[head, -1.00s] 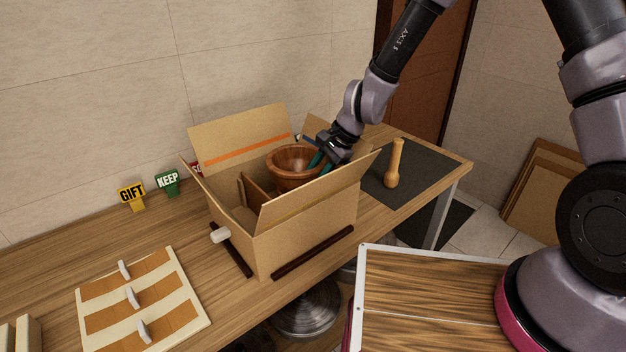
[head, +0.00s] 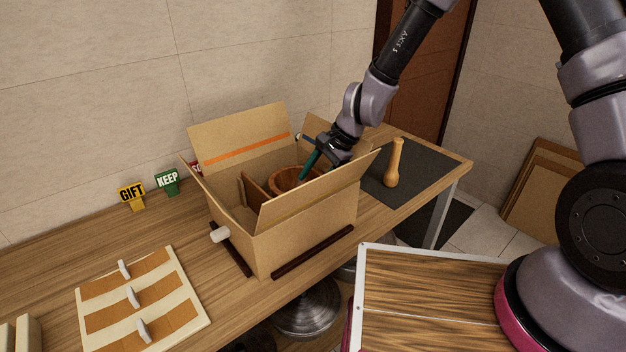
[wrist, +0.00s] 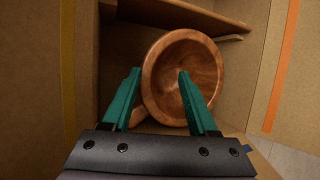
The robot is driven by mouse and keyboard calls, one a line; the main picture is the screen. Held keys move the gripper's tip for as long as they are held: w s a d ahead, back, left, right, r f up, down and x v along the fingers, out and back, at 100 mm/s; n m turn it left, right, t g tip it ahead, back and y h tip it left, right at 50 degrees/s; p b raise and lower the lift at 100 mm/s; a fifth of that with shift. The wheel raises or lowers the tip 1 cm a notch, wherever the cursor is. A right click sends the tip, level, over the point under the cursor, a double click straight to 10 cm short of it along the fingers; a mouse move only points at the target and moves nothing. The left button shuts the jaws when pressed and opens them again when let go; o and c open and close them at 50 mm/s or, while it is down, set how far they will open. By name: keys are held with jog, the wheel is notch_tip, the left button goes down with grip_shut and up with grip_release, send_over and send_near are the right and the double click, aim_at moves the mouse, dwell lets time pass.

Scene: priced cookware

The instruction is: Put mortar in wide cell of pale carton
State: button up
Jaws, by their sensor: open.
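The mortar (head: 290,178) is a reddish-brown wooden bowl. It sits low inside the pale carton (head: 305,228), to the right of a brown divider (head: 256,197); the near flap hides its lower part. In the wrist view the mortar (wrist: 184,78) shows its round mouth, tilted in the picture, with the divider (wrist: 190,15) beyond it. My gripper (head: 309,163) is above the carton's right part, just over the mortar. Its green fingers are open and apart (wrist: 158,78), one beside the mortar's rim and one over its mouth. I cannot tell whether they touch it.
The carton's flaps (head: 237,132) stand open around it, one with an orange stripe. A wooden pestle (head: 394,163) stands on a dark mat (head: 425,170) to the right. GIFT (head: 131,194) and KEEP (head: 167,180) signs stand behind at left. A striped board (head: 145,300) lies at front left.

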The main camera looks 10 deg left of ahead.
jog(key=v, duration=1.2)
jog(key=d+r+n+t+h, duration=0.15)
jog(key=d+r+t, duration=0.25)
jog(key=d+r, duration=1.2)
jog(key=s+d+r+t+h, duration=0.1)
jog(key=s+d+r+t, duration=0.1)
jog(key=s+d+r, duration=0.3)
jog(key=s+d+r+n+t+h, duration=0.1)
jog(key=s+d+r, duration=0.4)
jog(key=d, duration=0.5)
jog(key=shift+r+t, duration=0.5)
jog(key=shift+t, duration=0.1)
